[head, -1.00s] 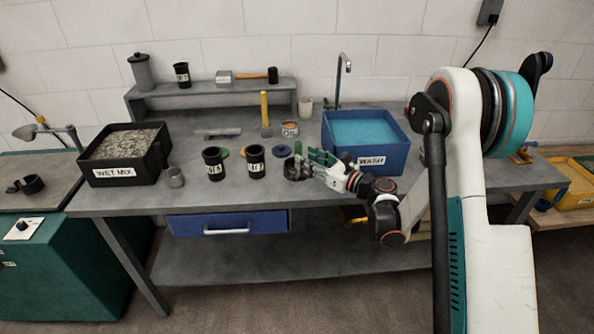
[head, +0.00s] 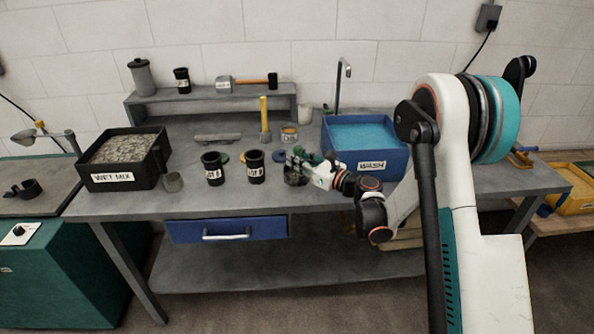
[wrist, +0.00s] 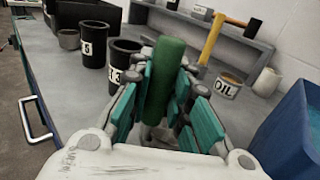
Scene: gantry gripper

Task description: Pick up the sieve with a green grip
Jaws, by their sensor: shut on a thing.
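The sieve's green grip (wrist: 166,75) stands between the teal finger pads of my gripper (wrist: 163,88) in the wrist view. The pads press on it from both sides, so my gripper is shut on the sieve. In the head view my gripper (head: 306,166) is low over the front of the bench, left of the blue wash tub. A dark round shape (head: 293,175) shows at the fingertips. It may be the sieve's head, but the fingers partly cover it. I cannot tell whether the sieve touches the bench.
The blue wash tub (head: 365,145) is close on the right. Two black labelled cups (head: 255,166) stand to the left. An oil tin (head: 289,133) and a yellow-handled tool (head: 264,117) stand behind. The wet mix tray (head: 124,158) is at the far left.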

